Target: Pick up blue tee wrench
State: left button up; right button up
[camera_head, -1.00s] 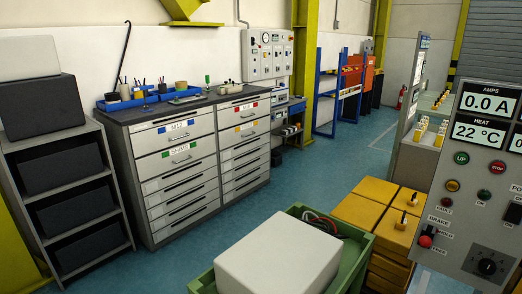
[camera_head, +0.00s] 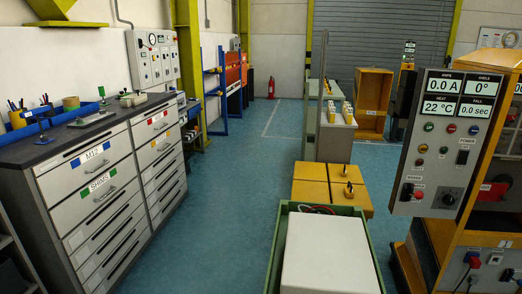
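No blue tee wrench can be made out for certain. A small upright blue item (camera_head: 42,126) stands near the front edge of the dark workbench top (camera_head: 22,150) at the left; it is too small to tell whether it is the wrench. Neither of my grippers shows in the head view.
A green-rimmed cart (camera_head: 273,250) with a white block (camera_head: 330,258) is in front, before yellow boxes (camera_head: 310,190). A control panel (camera_head: 446,145) stands right. The blue floor (camera_head: 225,200) between is clear.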

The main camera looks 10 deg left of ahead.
aim_at(44, 138)
jog(key=j+z, duration=0.25)
jog(key=j, duration=0.9)
jog(key=j+u, duration=0.1)
jog(key=u, duration=0.35)
jog(key=i+j+u, duration=0.1)
jog(key=u, duration=0.35)
jog(key=i+u, duration=0.1)
jog(key=u, duration=0.35)
jog(key=i+j+u, duration=0.1)
jog(key=u, duration=0.35)
jog(key=i+l, duration=0.25)
jog(key=i, duration=0.15)
jog(key=i+l, duration=0.25)
jog(key=i, duration=0.2)
jog(key=i+l+z, duration=0.1)
jog(key=i+l, duration=0.2)
jog(key=i, duration=0.1)
